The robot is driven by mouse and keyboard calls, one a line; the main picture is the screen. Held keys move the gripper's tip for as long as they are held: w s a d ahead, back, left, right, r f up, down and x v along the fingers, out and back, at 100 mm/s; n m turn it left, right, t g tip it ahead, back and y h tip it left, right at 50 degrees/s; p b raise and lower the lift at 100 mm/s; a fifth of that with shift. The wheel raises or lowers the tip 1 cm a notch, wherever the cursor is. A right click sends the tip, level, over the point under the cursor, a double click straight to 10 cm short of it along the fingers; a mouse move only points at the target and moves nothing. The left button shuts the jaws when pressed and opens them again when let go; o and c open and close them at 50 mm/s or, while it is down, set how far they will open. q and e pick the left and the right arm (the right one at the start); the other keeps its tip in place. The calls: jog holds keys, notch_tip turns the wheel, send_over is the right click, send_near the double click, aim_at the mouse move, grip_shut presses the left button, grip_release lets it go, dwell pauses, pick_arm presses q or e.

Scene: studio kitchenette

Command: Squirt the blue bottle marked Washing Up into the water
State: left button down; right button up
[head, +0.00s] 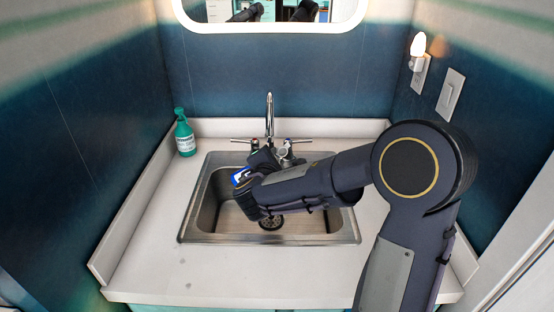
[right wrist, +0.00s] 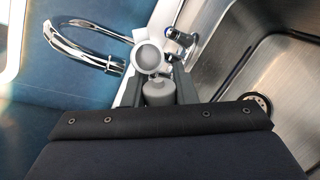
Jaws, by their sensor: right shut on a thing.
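My right gripper (head: 258,168) is above the left part of the sink (head: 190,222), in front of the tap. It is shut on the blue bottle (head: 241,176), of which only a small blue and white patch shows past the gripper. Its marking cannot be read. In the right wrist view, a pale grey round-ended piece (right wrist: 148,54) and a grey part below it sit between the fingers (right wrist: 160,88). The drain (head: 270,222) shows at the basin bottom; I cannot tell whether water stands there. My left gripper is out of view.
A chrome tap (head: 269,112) with side handles rises behind the sink, close to my gripper. A green bottle (head: 184,134) with a pale label stands at the counter's back left. The front counter (head: 250,275) is clear. Walls enclose the back and sides.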

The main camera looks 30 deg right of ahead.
notch_tip(320, 180, down, 7)
jog(key=w+a+m+t+y+b, duration=0.1)
jog(key=m+b, duration=0.9)
jog(key=b, duration=1.1)
jog(key=shift+w+a+t+y, duration=0.2)
jog(key=shift+a+t+y, duration=0.6)
jog(key=shift+y, duration=1)
jog(key=shift+d, duration=0.2)
notch_tip(320, 180, up, 4)
jog(key=shift+f+p, duration=0.1)
jog(key=shift+p, duration=1.05)
